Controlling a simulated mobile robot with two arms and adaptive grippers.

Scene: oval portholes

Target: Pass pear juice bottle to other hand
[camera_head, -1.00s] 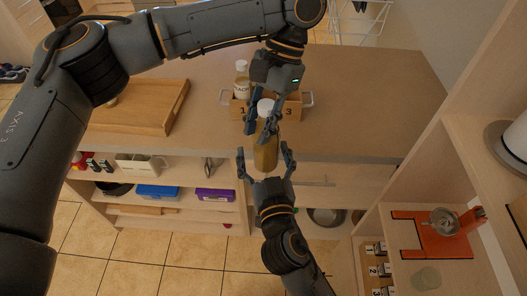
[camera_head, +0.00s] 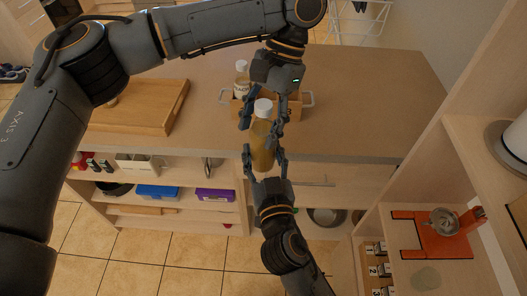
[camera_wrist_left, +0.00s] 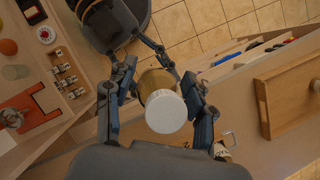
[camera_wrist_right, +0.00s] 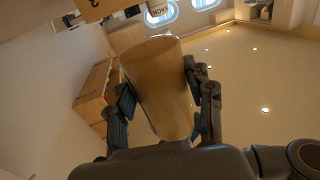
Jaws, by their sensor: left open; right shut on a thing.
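The pear juice bottle (camera_head: 262,145) is golden brown with a white cap and is held upright between my two grippers in the head view. My right gripper (camera_head: 265,158) is shut on its lower part from below. My left gripper (camera_head: 263,122) is open, its fingers on either side of the bottle's upper part. In the left wrist view the white cap (camera_wrist_left: 166,111) sits between the open left fingers (camera_wrist_left: 160,100). In the right wrist view the bottle body (camera_wrist_right: 160,85) fills the space between the right fingers (camera_wrist_right: 163,100). The bottle's label is not visible.
A wooden crate (camera_head: 236,110) with another white-capped bottle (camera_head: 242,80) stands behind on the counter (camera_head: 350,100). A wooden tray (camera_head: 140,108) lies at the left. Open shelves with a blue box (camera_head: 157,191) and a purple box (camera_head: 215,195) are below.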

